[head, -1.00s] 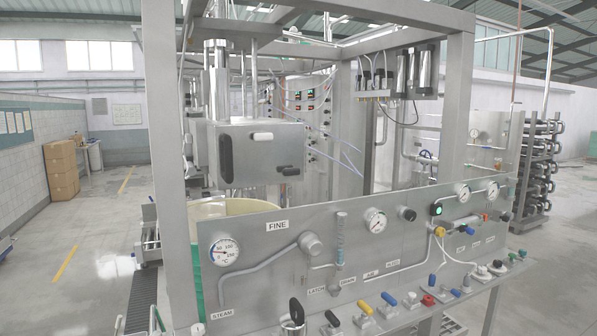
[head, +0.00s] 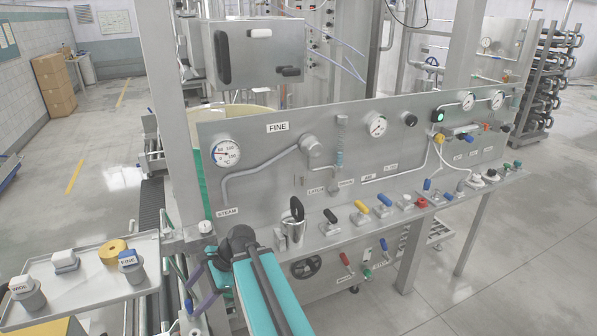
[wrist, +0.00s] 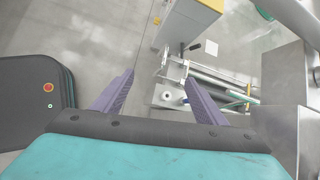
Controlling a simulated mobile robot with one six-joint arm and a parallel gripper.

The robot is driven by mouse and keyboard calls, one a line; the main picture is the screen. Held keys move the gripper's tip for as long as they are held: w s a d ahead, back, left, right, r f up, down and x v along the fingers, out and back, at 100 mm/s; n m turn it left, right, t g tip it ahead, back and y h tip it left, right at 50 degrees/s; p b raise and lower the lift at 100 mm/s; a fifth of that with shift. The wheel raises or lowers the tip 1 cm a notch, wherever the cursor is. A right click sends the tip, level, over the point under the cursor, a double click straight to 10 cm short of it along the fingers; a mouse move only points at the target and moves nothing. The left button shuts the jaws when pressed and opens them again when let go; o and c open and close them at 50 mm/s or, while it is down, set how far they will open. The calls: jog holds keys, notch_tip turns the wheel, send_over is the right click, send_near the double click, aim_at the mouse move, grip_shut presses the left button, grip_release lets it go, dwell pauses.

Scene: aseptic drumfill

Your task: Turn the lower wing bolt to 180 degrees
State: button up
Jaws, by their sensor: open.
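My gripper (wrist: 160,95) shows in the wrist view with its two purple fingers wide apart and nothing between them. In the head view its purple fingers (head: 198,285) are partly hidden by my teal arm, left of the panel's lower edge. A grey metal bracket (wrist: 165,72) with a pale round fitting (wrist: 167,96) lies beyond the fingers in the wrist view, apart from them. I cannot pick out the lower wing bolt for certain in either view; it may be hidden or too small to tell.
The sloped steel panel (head: 255,165) carries gauges and a row of coloured valve handles. A tray (head: 95,275) with capped fittings and a yellow roll stands at left. A steel post (head: 170,130) rises beside the panel.

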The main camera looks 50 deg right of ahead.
jog(key=w+d+r+m+t, duration=0.1)
jog(key=d+r+m+t, duration=0.2)
jog(key=r, duration=0.4)
jog(key=w+d+r+m+t, duration=0.15)
jog(key=d+r, duration=0.25)
jog(key=r, duration=0.4)
jog(key=m+t+h+p, duration=0.1)
jog(key=m+t+h, duration=0.7)
jog(key=m+h, duration=0.65)
send_near(293, 70)
jog(key=shift+m+y, duration=0.5)
jog(key=shift+y, duration=0.05)
jog(key=v, duration=0.2)
jog(key=r+v, duration=0.1)
jog(key=v, duration=0.2)
jog(key=shift+s+d, duration=0.2)
jog(key=p+x, duration=0.3)
jog(key=x, duration=1.1)
jog(key=shift+f+p, duration=0.2)
jog(key=shift+p, duration=0.1)
